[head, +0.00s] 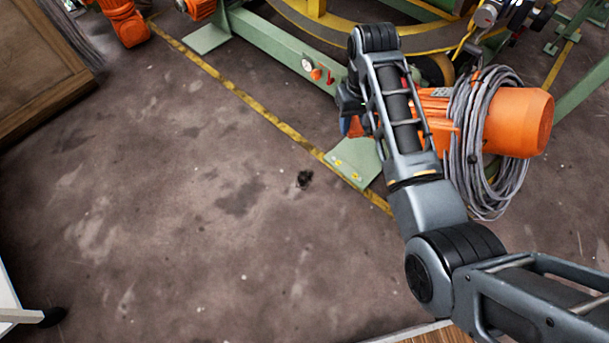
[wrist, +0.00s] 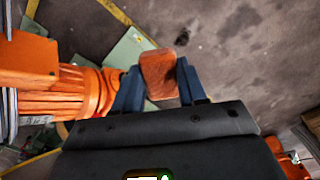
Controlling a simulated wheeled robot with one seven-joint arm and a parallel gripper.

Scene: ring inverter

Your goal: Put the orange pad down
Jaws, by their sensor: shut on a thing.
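The orange pad (wrist: 158,73) is a small, worn orange-brown block in the wrist view. My gripper (wrist: 159,82) is shut on it, with one blue finger on each side. The pad is held beyond the fingertips' base and shows the floor behind it. In the head view my arm reaches up to the machine, and the gripper end is largely hidden behind my wrist. I cannot tell how high the pad is above the floor.
A large orange motor (head: 518,122) wrapped in grey cable (head: 478,150) stands right beside my arm. A green machine frame (head: 285,55) lies behind, with a green foot plate (head: 355,160). A wooden cabinet (head: 40,70) stands at left. The stained floor (head: 200,230) between is open.

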